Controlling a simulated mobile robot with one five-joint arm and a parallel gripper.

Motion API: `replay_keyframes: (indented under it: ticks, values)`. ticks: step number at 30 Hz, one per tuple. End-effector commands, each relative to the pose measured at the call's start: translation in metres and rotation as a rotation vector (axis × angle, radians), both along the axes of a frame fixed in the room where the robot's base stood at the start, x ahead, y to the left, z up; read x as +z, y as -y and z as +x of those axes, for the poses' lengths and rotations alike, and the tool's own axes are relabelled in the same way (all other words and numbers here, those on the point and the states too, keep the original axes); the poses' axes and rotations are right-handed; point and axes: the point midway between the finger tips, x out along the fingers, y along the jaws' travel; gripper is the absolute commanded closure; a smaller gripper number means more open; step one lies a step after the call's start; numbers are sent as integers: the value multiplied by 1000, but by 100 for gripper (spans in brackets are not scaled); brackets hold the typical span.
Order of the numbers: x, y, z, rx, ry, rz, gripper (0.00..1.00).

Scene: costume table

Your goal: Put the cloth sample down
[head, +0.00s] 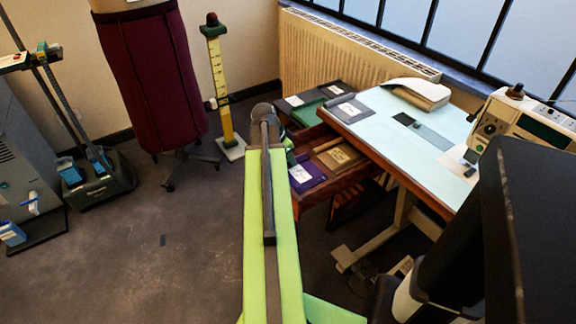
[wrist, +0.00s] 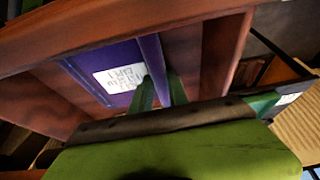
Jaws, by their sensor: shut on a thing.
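The purple cloth sample (head: 312,181) with a white label lies at the left of an open wooden drawer under the table, in the head view. In the wrist view the purple sample (wrist: 86,72) shows inside the reddish-brown drawer, with a purple strip running between my green fingers. My gripper (wrist: 160,88) is shut on that purple part. In the head view my gripper is mostly hidden by my own arm, beside the drawer's left end. Whether the sample rests fully on the drawer floor is hard to tell.
A gold-brown sample (head: 341,156) lies in the same drawer (head: 366,167), right of the purple one. Dark and green samples (head: 306,114) lie behind it. The pale-blue tabletop (head: 385,122) bears a folded cloth and a machine. A maroon dress form (head: 155,80) and yellow measuring post (head: 219,88) stand left.

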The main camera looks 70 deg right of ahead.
Motion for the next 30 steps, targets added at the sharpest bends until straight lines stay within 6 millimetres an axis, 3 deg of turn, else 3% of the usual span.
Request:
replay_keyframes:
  ticks: [7,8,13,23,30]
  values:
    - [-2,0,0,0,0,0,100]
    - [-2,0,0,1,0,0,78]
    - [-1,0,0,1,0,0,58]
    - [1,0,1,1,0,0,58]
    - [30,-8,5,3,0,0,58]
